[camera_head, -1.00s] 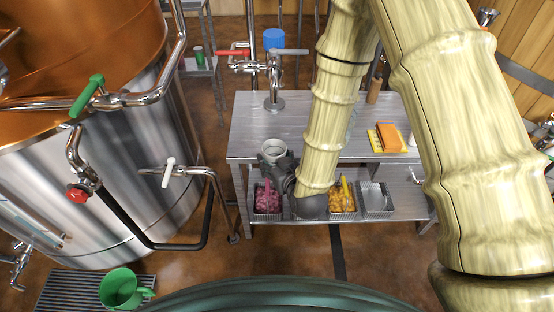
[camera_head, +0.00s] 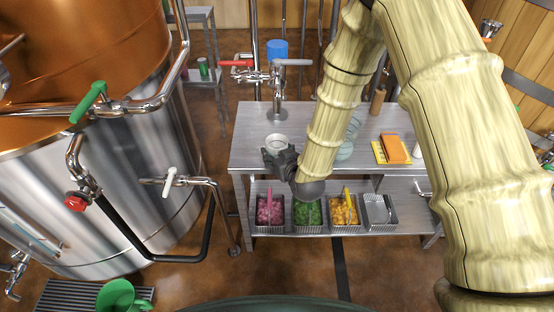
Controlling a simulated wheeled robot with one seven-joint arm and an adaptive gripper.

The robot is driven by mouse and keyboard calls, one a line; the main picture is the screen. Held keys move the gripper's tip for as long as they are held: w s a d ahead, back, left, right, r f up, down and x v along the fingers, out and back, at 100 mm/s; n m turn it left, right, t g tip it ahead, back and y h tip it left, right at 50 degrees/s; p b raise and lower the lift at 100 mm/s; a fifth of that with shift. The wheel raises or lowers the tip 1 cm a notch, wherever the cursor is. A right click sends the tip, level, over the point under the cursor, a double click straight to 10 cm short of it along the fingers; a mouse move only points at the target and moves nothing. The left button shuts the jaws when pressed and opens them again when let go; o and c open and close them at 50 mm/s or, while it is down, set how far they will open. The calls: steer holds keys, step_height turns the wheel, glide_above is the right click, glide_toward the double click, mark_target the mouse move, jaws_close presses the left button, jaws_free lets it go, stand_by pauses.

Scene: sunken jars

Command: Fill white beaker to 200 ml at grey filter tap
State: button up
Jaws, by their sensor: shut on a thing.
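My gripper (camera_head: 277,155) is shut on the white beaker (camera_head: 276,145), a small upright cup whose round open rim faces up. The beaker is at the front part of the steel table top, in front of the tap column. I cannot tell whether it touches the table or is held above it. The chrome tap (camera_head: 277,92) stands on the back of the table, with a grey lever (camera_head: 292,62) on the right and a red lever (camera_head: 236,63) on the left. The water level and any marks in the beaker are too small to read.
The steel table (camera_head: 250,150) also holds an orange block (camera_head: 396,148) and pale glass bowls (camera_head: 346,150), partly behind my arm. Trays of pink, green and yellow pieces sit on its shelf. A large copper and steel tank (camera_head: 110,180) with pipes fills the left. A green mug (camera_head: 118,296) stands at the lower left.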

steer(key=w, duration=0.3)
steer(key=w+b, duration=0.1)
steer(key=w, duration=0.2)
steer(key=w+f, duration=0.1)
steer(key=w, duration=0.2)
steer(key=shift+w+f+b, duration=0.15)
steer(key=shift+f+b, duration=0.1)
steer(key=shift+b, duration=0.2)
steer(key=shift+f, duration=0.5)
steer(key=shift+f+b, duration=0.1)
steer(key=shift+b, duration=0.2)
steer(key=o, duration=1.3)
steer(key=v, duration=1.2)
steer(key=shift+f, duration=0.1)
